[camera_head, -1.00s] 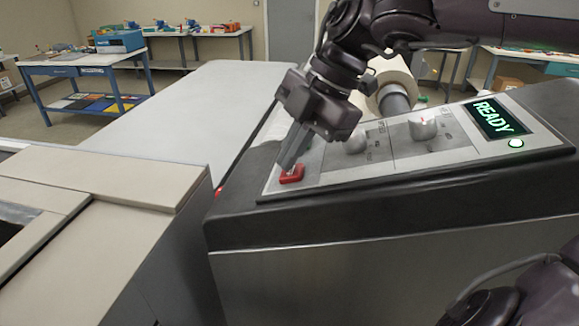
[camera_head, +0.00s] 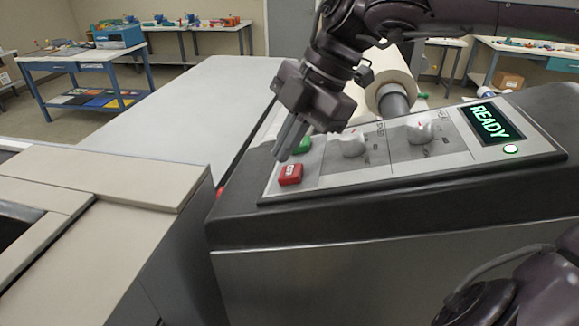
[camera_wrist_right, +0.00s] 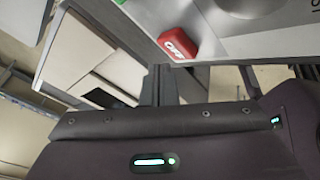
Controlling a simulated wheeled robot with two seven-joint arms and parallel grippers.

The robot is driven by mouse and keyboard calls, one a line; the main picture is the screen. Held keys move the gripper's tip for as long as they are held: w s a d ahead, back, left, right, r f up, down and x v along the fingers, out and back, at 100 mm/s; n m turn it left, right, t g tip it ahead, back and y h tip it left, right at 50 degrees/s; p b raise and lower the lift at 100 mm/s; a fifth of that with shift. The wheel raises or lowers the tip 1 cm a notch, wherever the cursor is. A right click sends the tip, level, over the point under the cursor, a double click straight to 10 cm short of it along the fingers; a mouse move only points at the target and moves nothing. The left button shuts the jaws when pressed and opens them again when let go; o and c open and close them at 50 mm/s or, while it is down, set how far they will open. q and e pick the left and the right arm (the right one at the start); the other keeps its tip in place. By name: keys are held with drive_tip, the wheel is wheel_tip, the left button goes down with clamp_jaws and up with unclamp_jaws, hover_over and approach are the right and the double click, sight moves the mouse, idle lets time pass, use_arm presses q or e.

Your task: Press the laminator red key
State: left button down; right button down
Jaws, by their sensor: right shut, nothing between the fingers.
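The red key (camera_head: 290,174) sits at the left end of the laminator's sloped panel. It also shows in the right wrist view (camera_wrist_right: 177,44), where it reads OFF. My right gripper (camera_head: 283,153) is shut and empty. Its fingertips are close above and behind the red key in the head view, and the key's top and front are in plain sight. In the wrist view the shut fingers (camera_wrist_right: 158,82) appear apart from the key. The laminator's display (camera_head: 492,121) reads READY. My left gripper is not in view.
A green key (camera_head: 304,145) is just behind the red one, partly covered by my right gripper. Two grey knobs (camera_head: 353,143) and a lit green lamp (camera_head: 511,149) are on the panel. A beige cabinet (camera_head: 120,176) stands at the left across a narrow gap.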

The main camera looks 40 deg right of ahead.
drive_tip(key=r+p, duration=0.1)
drive_tip(key=w+r+p, duration=0.1)
drive_tip(key=r, duration=0.1)
drive_tip(key=a+r+p, duration=0.1)
drive_tip(key=shift+w+r+p, duration=0.15)
drive_tip(key=shift+r+p, duration=0.05)
drive_tip(key=shift+p, duration=0.1)
idle(0.6)
